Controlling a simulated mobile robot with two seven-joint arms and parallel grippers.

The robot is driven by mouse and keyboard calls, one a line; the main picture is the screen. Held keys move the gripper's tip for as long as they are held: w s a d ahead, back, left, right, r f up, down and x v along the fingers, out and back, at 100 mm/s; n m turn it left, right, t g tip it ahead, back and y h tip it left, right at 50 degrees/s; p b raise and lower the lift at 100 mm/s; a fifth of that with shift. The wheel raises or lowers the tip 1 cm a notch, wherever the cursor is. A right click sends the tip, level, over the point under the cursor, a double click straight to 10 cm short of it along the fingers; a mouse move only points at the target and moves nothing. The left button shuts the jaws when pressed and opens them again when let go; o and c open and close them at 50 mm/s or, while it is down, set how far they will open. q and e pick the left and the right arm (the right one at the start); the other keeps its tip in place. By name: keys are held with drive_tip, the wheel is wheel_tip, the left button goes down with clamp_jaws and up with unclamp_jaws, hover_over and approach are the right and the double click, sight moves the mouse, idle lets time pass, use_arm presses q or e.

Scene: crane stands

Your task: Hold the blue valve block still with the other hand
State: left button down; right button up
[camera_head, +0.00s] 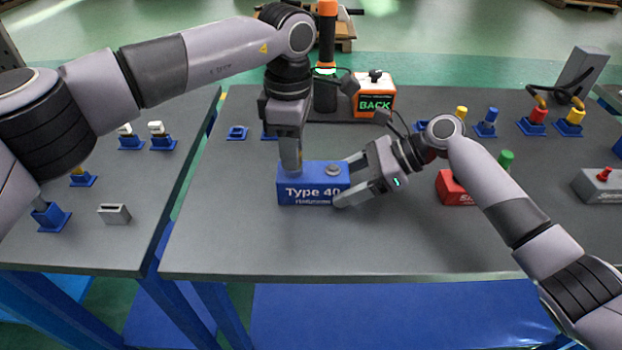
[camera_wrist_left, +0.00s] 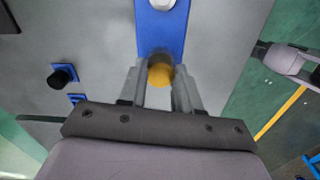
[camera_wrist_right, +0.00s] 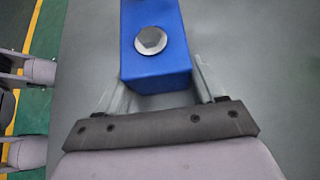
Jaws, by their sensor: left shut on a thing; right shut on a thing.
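The blue valve block (camera_head: 310,191), lettered "Type 40", lies near the middle of the table. A grey hex plug (camera_head: 333,170) sits in its top towards the right end, and it also shows in the right wrist view (camera_wrist_right: 150,40). My right gripper (camera_head: 345,180) is shut on the block's right end, one finger on each side. My left gripper (camera_head: 291,168) points down at the block's left end. In the left wrist view its fingers are closed around a round yellow-orange piece (camera_wrist_left: 160,70) at the block's end.
A red block (camera_head: 455,188) stands right of my right gripper, partly behind my arm. Behind are a "BACK" box (camera_head: 374,100) and an orange-handled tool (camera_head: 327,40). Several coloured parts in blue holders stand at the right and on the left table. The table's front is clear.

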use_arm(q)
drive_tip(key=shift+r, duration=0.1)
drive_tip(key=n, duration=0.5)
idle(0.4)
drive_tip(key=n, duration=0.5)
idle(0.3)
drive_tip(key=n, duration=0.5)
drive_tip(key=shift+n, duration=0.4)
